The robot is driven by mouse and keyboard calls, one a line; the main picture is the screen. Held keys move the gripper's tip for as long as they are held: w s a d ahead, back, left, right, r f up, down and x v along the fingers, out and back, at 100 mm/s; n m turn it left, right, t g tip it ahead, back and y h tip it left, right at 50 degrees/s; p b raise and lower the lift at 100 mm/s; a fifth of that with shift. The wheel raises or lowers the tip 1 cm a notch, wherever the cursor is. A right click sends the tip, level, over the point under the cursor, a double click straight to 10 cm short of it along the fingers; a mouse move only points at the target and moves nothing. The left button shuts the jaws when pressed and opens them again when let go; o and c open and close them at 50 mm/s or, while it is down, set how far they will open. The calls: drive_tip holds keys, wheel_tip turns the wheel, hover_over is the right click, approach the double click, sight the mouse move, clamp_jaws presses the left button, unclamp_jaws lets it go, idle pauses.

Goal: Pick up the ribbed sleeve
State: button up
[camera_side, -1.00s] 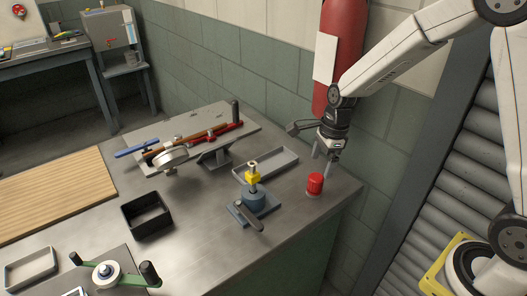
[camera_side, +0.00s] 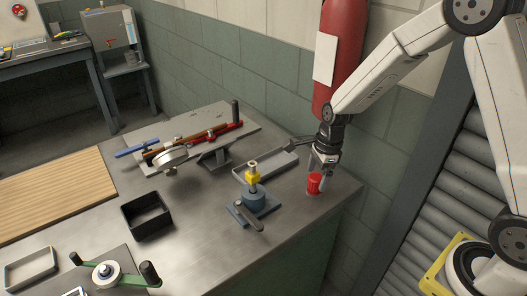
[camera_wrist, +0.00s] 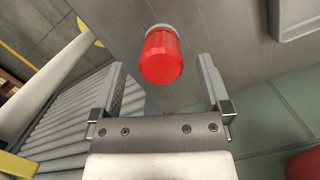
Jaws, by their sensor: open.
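The ribbed sleeve (camera_side: 314,184) is a small red cylinder standing upright near the right corner of the metal bench. It also shows in the wrist view (camera_wrist: 162,57), with ribbed sides and a pale ring at its far end. My gripper (camera_side: 320,172) is at the sleeve, its fingers reaching down close to the sleeve's top. In the wrist view my gripper (camera_wrist: 161,80) is open, with one finger on each side of the sleeve and a clear gap to both. I cannot tell how far the fingertips reach down along it.
A grey tray (camera_side: 240,179) lies behind and left of the sleeve. A blue fixture with a yellow part (camera_side: 252,196) stands to the left. A black open box (camera_side: 147,228) sits farther left. The bench's right edge is close to the sleeve.

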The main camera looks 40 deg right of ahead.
sight(317, 177)
drive_tip(key=shift+w+a+f, duration=0.15)
drive_tip(key=shift+f, duration=1.45)
clamp_jaws()
